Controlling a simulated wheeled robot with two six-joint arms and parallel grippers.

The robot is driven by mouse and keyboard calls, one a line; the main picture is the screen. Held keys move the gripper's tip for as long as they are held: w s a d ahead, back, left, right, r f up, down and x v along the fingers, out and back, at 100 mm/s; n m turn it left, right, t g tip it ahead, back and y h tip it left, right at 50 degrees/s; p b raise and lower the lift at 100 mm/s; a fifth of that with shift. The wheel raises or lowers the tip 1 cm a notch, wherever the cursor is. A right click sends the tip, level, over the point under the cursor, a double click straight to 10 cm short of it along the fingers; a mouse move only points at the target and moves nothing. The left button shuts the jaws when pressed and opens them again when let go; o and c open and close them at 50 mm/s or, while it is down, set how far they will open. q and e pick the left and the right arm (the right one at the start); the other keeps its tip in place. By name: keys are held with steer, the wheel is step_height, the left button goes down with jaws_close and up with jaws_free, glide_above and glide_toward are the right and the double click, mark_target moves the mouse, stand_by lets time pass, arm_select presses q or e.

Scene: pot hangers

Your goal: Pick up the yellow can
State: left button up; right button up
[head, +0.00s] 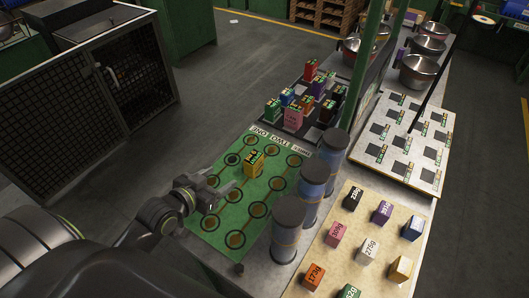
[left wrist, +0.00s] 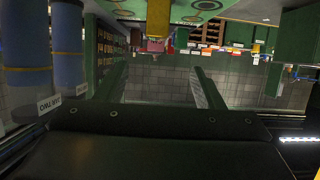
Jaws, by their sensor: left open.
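The yellow can (head: 253,163), box-shaped with dark markings, stands on the green mat (head: 205,222) with printed circles. My left gripper (head: 226,179) is open and empty, low over the mat, a little to the left of the can and apart from it. The left wrist view is upside down. It shows my left gripper's two fingers (left wrist: 160,85) spread wide with nothing between them. A yellow block, seemingly the yellow can (left wrist: 159,17), is at the top centre, beyond the fingertips. My right gripper is not in view.
Dark blue-grey cylinders (head: 312,188) stand along the mat's right edge. A dark tray behind holds several coloured boxes (head: 293,117). Numbered blocks (head: 335,234) stand on a beige board at right. A white board (head: 405,140) and metal pots (head: 418,70) are farther back.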

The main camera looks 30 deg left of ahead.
arm_select(q)
glide_toward(250, 160)
steer(key=p+x, duration=0.1)
steer(key=x, duration=0.5)
steer(key=shift+w+a, duration=0.15)
steer(key=shift+w, duration=0.1)
steer(key=shift+d+p+x, duration=0.15)
steer(key=shift+p+x, duration=0.2)
steer(key=shift+x, duration=0.7)
steer(key=shift+d+p+x, duration=0.15)
steer(key=shift+p+x, duration=0.15)
steer(key=shift+x, duration=0.8)
steer(key=shift+w+f, duration=0.4)
steer(key=shift+w, duration=0.05)
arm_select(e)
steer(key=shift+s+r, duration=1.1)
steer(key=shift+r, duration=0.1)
arm_select(q)
steer(key=c, duration=1.2)
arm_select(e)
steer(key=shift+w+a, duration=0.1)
